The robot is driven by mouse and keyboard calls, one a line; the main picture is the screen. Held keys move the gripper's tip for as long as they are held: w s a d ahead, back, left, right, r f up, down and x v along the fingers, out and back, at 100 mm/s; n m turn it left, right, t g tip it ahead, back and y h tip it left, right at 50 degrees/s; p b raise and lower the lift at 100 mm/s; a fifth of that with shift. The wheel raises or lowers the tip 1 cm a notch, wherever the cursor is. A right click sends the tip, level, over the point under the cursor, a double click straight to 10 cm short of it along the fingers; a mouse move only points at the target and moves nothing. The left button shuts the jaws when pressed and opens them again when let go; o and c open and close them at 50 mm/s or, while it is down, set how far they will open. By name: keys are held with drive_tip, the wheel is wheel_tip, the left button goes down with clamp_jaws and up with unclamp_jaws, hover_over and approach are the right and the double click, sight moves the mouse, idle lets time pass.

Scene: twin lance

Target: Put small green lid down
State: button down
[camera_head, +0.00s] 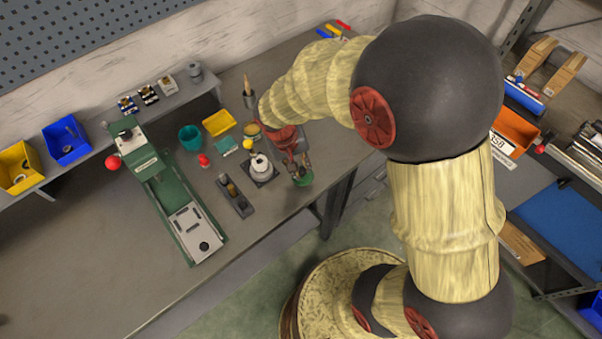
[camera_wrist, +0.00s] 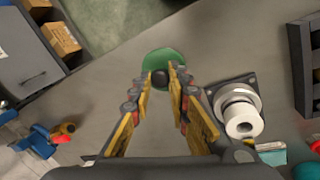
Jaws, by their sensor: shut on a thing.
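The small green lid (camera_wrist: 168,57) is round with a dark knob, and it shows ahead of my fingertips in the wrist view. My gripper (camera_wrist: 161,78) is shut on the lid's knob, one finger on each side. In the head view my gripper (camera_head: 300,174) points down near the right edge of the workbench, with the green lid (camera_head: 304,183) at its tips. I cannot tell whether the lid touches the bench or hangs just above it.
A white round piece on a dark square base (camera_head: 260,167) stands left of my gripper. A dark tray (camera_head: 235,196), a green fixture (camera_head: 175,200), a teal cup (camera_head: 190,137) and a yellow tray (camera_head: 218,122) lie farther left. The bench edge is close by on the right.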

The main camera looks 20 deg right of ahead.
sight(301, 173)
drive_tip(key=shift+a+x, duration=0.2)
drive_tip(key=shift+x, duration=0.55)
drive_tip(key=shift+a+x, duration=0.15)
drive_tip(key=shift+x, duration=0.6)
drive_tip(key=shift+f+b, duration=0.15)
drive_tip(key=shift+b, duration=0.2)
drive_tip(key=shift+f, duration=0.15)
drive_tip(key=c, duration=1.7)
unclamp_jaws()
